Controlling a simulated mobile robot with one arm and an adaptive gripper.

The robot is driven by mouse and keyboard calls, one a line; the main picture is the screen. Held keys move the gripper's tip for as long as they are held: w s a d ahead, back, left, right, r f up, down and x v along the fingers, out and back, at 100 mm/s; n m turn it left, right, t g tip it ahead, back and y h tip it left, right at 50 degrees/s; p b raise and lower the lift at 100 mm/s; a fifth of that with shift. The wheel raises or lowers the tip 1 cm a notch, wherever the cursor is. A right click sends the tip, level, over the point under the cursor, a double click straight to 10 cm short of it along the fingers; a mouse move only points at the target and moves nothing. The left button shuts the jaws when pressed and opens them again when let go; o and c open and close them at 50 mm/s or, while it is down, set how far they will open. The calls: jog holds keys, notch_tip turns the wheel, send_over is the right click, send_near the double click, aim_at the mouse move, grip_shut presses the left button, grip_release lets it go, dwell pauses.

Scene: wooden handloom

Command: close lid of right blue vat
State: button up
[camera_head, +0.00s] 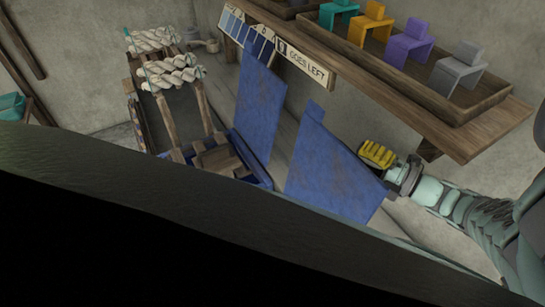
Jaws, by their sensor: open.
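Two flat blue panels, which look like raised lids, stand upright and tilted in the middle. The left lid (260,108) rises behind a blue vat (257,165) with wooden pieces at its opening. The right lid (328,163) stands nearer my arm; the vat under it is hidden by a dark foreground shape. My gripper (377,154), with yellow fingers, is open just right of the right lid's upper right part. I cannot tell whether it touches the lid.
A wooden shelf (470,143) above my gripper holds a tray (425,88) with several coloured blocks. A sign (305,64) reading "GOES LEFT" hangs on its edge. White yarn skeins (170,73) lie on a wooden frame at left. A large dark shape fills the lower foreground.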

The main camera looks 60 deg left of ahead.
jog(key=shift+x, duration=1.35)
jog(key=shift+d, duration=0.1)
grip_shut()
